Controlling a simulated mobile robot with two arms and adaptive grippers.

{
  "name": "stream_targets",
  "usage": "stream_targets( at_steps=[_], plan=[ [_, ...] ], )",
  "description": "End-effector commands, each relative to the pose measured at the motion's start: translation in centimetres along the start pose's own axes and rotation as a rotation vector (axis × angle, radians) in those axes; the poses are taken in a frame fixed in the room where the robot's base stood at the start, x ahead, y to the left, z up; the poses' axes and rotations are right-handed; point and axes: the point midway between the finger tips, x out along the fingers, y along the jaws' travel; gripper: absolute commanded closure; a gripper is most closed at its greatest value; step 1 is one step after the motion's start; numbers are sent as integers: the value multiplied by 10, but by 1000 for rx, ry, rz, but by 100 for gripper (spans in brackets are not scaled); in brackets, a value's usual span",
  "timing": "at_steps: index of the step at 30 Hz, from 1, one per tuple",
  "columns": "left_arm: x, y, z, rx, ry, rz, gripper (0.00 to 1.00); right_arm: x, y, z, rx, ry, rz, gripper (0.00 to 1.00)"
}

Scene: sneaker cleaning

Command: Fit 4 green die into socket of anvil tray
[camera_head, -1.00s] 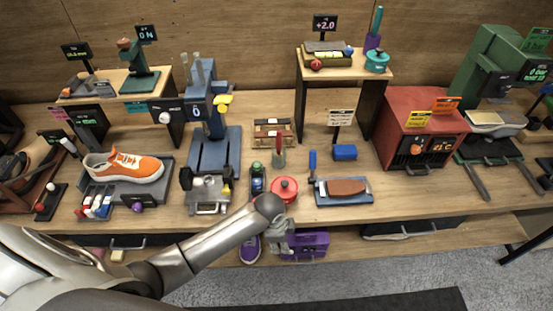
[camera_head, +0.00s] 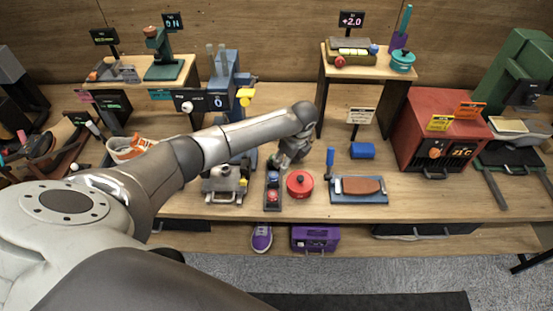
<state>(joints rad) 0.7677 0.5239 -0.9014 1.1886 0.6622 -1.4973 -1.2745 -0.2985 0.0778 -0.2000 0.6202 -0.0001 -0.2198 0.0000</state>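The blue press (camera_head: 247,94) stands left of centre, partly behind my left arm. The metal anvil tray (camera_head: 222,187) sits low at its front, near the table's front edge. My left arm crosses the picture from the left, and my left gripper (camera_head: 276,161) points down behind the small dark tray of coloured pieces (camera_head: 272,187). Its fingers are small and dark here, and I cannot tell whether they hold anything. I cannot make out the green die; the wooden rack area is covered by my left arm and gripper. My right gripper is not in view.
A red lidded pot (camera_head: 300,184) and a blue tray with a brown sole (camera_head: 359,189) stand right of the gripper. A blue block (camera_head: 362,151) lies behind. A red oven (camera_head: 439,135) stands further right. The orange sneaker (camera_head: 130,149) is partly hidden by my arm.

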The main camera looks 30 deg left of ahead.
Motion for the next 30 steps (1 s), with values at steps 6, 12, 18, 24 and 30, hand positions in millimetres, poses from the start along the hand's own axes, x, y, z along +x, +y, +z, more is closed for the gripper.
stream_targets(
  at_steps=[6, 12, 18, 24, 30],
  plan=[
    [-21, -16, 55, 51, -52, 26, 47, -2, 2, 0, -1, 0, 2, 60],
    [-10, -16, 60, 57, -55, 31, 47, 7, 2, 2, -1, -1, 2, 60],
    [17, -15, 60, 56, -55, 30, 47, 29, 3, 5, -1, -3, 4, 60],
    [33, -15, 61, 55, -55, 28, 47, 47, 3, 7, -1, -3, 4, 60],
    [36, -15, 62, 55, -55, 28, 47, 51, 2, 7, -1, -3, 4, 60]
  ],
)
